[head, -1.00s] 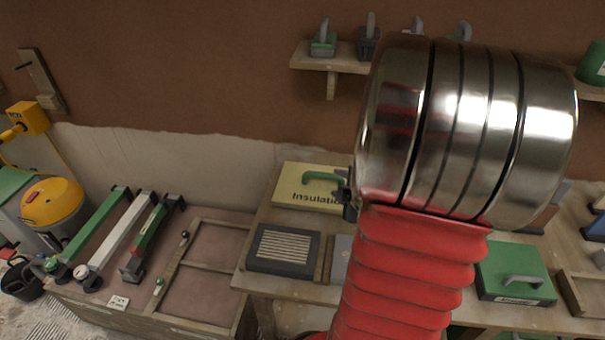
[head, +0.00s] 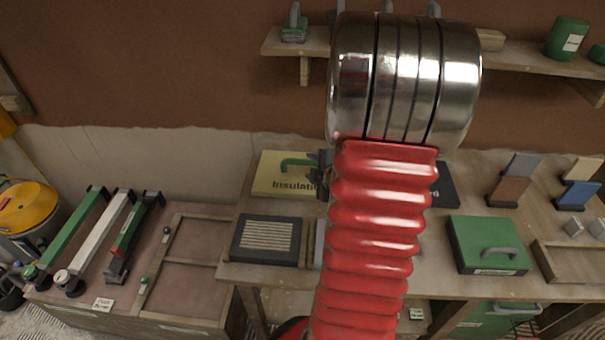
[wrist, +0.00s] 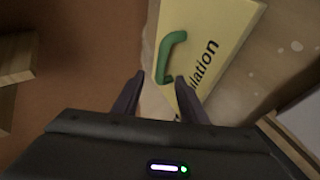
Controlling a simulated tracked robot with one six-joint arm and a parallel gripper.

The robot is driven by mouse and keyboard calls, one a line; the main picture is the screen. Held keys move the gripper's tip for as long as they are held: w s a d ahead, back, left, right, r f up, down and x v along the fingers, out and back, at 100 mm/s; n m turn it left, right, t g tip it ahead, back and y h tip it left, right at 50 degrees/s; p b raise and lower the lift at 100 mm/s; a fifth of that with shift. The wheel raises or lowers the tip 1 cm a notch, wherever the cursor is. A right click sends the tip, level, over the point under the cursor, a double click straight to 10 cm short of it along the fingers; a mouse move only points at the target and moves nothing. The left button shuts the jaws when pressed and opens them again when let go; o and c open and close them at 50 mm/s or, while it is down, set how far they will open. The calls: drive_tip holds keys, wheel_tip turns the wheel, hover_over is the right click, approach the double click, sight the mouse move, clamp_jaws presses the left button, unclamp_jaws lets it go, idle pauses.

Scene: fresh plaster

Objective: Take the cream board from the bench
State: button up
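The cream board (head: 268,172) lies on the bench (head: 240,250) against the wall, with a green handle (head: 297,162) and the lettering "Insulation" partly covered by my arm. In the wrist view the cream board (wrist: 215,45) and its green handle (wrist: 172,58) show just beyond my fingers. My gripper (wrist: 158,95) is open, its two dark fingers apart with nothing held between them. The handle is ahead of the fingertips, and I see no contact. In the head view my gripper (head: 324,175) shows only in part beside my red arm, at the board's right end.
A dark vented box (head: 267,240) stands in front of the board. A green case (head: 487,245), float blocks and a wooden tray (head: 570,262) are to the right. A shelf (head: 320,46) with tools runs above. Levels (head: 75,235) lie on the lower left table.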

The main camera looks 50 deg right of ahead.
sight(302, 163)
drive_tip(key=shift+x, duration=1.8)
drive_tip(key=shift+x, duration=2.6)
drive_tip(key=shift+a+f, duration=0.1)
drive_tip(key=shift+c, duration=0.6)
clamp_jaws()
